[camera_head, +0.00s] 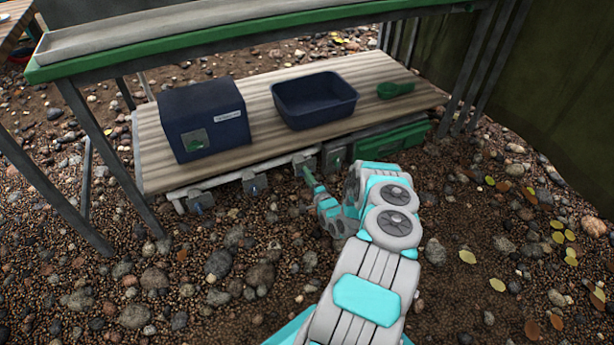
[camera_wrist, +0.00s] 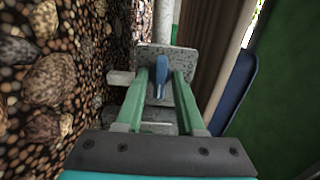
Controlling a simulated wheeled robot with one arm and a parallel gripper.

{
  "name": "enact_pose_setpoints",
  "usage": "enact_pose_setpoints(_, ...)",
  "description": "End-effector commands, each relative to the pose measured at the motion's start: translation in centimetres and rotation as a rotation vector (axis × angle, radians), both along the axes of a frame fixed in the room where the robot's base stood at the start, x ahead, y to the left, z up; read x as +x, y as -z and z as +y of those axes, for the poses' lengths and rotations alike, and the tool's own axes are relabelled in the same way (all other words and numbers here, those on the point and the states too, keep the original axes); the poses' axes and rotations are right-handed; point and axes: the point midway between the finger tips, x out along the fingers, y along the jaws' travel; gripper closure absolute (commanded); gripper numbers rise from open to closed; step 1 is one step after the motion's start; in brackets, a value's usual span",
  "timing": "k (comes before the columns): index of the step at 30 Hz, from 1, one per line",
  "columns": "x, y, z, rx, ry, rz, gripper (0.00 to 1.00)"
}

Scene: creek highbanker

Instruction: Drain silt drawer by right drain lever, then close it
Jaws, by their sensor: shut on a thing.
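My gripper (camera_head: 306,176) reaches under the wooden shelf to a grey valve block (camera_head: 304,160), the third from the left in the row along the shelf's front edge. In the wrist view my gripper (camera_wrist: 160,82) has its two green fingers shut on a small blue drain lever (camera_wrist: 159,70), which stands out from the grey valve block (camera_wrist: 150,53). In the head view this lever is hidden by the fingers. The green silt drawer (camera_head: 392,148) is under the right end of the shelf.
Two more valves with blue levers (camera_head: 200,203) (camera_head: 254,187) sit to the left. A grey block (camera_head: 335,158) lies between the gripper and the drawer. On the shelf (camera_head: 262,128) are a blue box (camera_head: 205,118), a blue tub (camera_head: 313,100) and a green scoop (camera_head: 396,89). Metal legs (camera_head: 108,160) flank the shelf.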

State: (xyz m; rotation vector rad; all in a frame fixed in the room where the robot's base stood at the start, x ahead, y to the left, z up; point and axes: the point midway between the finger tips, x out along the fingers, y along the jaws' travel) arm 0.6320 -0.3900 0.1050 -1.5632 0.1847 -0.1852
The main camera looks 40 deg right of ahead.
Motion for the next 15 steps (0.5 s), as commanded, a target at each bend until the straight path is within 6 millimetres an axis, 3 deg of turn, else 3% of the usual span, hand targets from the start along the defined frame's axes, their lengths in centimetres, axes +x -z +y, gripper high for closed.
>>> enact_pose_setpoints(15,0.0,0.13,0.01,-0.041,0.0,0.011,1.0)
